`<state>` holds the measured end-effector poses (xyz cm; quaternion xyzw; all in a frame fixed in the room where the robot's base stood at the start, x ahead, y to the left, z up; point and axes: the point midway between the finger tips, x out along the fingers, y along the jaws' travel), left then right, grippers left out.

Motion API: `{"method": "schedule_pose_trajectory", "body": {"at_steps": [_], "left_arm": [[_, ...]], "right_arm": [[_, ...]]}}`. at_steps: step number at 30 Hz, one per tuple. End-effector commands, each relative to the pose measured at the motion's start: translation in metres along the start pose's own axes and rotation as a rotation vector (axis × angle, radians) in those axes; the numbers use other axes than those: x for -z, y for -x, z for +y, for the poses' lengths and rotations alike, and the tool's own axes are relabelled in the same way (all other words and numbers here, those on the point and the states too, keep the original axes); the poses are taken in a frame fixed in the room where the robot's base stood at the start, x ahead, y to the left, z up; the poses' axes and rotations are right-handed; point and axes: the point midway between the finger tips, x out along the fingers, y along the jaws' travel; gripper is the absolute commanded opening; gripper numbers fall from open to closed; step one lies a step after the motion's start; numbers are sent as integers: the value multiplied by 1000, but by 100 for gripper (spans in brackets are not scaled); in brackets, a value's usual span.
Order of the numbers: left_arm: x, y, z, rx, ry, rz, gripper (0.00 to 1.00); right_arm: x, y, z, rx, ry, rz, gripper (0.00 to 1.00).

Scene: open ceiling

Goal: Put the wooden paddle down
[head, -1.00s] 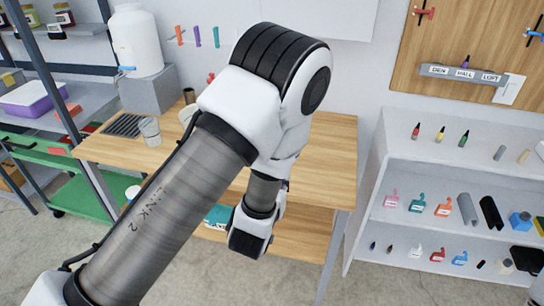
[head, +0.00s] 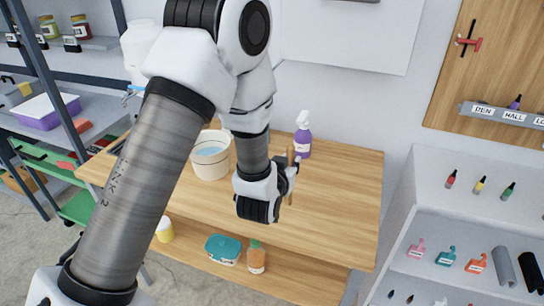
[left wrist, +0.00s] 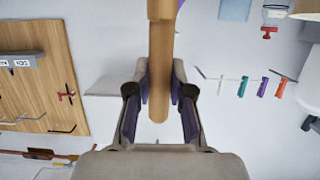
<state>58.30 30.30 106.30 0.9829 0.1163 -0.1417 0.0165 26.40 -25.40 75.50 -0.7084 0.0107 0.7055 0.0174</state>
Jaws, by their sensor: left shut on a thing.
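My left gripper (head: 290,172) is over the wooden table (head: 335,205), in front of the purple spray bottle. In the left wrist view, its two fingers (left wrist: 160,92) are shut on the wooden paddle's light-brown handle (left wrist: 160,60). The handle's rounded end points down in that picture. The other end runs out at the top, so its far part is hidden. In the head view only a thin upright strip of the paddle (head: 290,155) shows at the fingers. I cannot tell whether it touches the tabletop. My right gripper is not in view.
A white bucket (head: 211,165) with bluish liquid stands left of the gripper. The purple spray bottle (head: 303,138) stands at the back. The tabletop's right side is clear. A teal box (head: 222,249) and an orange bottle (head: 256,257) are on the lower shelf.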

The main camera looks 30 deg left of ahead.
Motion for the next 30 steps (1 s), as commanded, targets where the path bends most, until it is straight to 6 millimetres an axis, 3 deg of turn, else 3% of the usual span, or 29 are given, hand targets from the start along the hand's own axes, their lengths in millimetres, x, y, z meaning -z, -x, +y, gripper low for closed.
{"method": "schedule_pose_trajectory", "body": {"at_steps": [6, 10, 13, 19, 30], "left_arm": [[13, -45, -51, 5, 7, 0, 0], [14, -65, -71, 2, 2, 2, 0], [8, -72, -76, 1, -2, -2, 0], [-20, -80, -76, 0, -3, -2, 0], [-28, -83, -76, 0, -1, 1, 0]], "right_arm": [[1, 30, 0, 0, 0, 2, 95], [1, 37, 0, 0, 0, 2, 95], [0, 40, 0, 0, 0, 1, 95], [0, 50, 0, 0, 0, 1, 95], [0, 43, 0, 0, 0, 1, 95]]}}
